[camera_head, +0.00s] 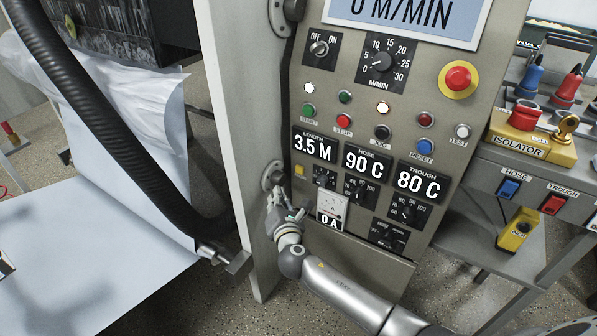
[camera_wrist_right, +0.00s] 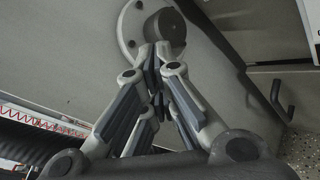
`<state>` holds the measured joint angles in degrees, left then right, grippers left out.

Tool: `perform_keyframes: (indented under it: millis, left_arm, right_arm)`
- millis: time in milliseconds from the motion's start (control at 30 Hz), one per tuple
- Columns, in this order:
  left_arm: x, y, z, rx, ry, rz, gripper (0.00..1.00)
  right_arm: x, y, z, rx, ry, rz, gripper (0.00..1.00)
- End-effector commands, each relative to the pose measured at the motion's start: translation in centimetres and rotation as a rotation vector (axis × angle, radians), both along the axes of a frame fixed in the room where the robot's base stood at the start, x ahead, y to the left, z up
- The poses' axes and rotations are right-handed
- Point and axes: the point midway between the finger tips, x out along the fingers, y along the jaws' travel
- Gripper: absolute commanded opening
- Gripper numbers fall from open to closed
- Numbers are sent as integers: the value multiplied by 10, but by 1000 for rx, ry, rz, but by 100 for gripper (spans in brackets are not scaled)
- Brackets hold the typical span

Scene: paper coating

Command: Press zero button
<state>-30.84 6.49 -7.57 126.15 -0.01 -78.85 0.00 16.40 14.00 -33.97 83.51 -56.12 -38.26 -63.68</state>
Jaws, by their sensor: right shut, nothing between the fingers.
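The control panel (camera_head: 345,260) has a display reading LENGTH 3.5 M (camera_head: 315,146). A small yellow square button (camera_head: 299,170) sits just below that display, at its left; I cannot read any label on it. My right gripper (camera_head: 274,192) is shut and empty, in front of the panel's lower left edge, below and left of the yellow button. In the right wrist view, the closed fingertips (camera_wrist_right: 155,55) point at a round grey fitting (camera_wrist_right: 163,30) on a pale plate. The yellow button does not show there. My left gripper is not in view.
The round fitting on the grey post (camera_head: 271,174) is close to my fingers. Knobs, coloured buttons and a red stop button (camera_head: 458,78) crowd the panel. A thick black hose (camera_head: 115,120) hangs at left. An isolator box (camera_head: 530,140) stands at right.

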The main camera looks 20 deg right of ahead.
Motion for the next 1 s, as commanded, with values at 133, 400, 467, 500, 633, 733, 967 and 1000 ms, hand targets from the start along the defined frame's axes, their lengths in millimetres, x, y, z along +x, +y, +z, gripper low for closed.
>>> perform_keyframes:
  millis: [133, 400, 467, 500, 633, 733, 967, 1000]
  left_arm:
    - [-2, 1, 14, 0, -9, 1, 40]
    - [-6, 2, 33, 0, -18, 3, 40]
    - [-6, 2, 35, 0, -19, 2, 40]
    - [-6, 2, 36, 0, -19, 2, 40]
    - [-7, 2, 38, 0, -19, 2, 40]
    - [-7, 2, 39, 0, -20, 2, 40]
    - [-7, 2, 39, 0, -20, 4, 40]
    - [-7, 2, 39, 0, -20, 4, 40]
  right_arm:
    - [14, -19, -1, -3, -2, -2, 0]
    - [35, -45, -1, -1, 0, -1, 0]
    - [38, -49, 0, -1, 0, -1, 0]
    - [39, -51, 0, -1, -1, -2, 0]
    - [42, -55, 0, -1, 0, -1, 0]
    - [43, -55, 0, 0, -1, -1, 0]
    - [43, -55, 0, 0, 0, -1, 0]
    - [43, -55, 0, 0, 0, -1, 0]
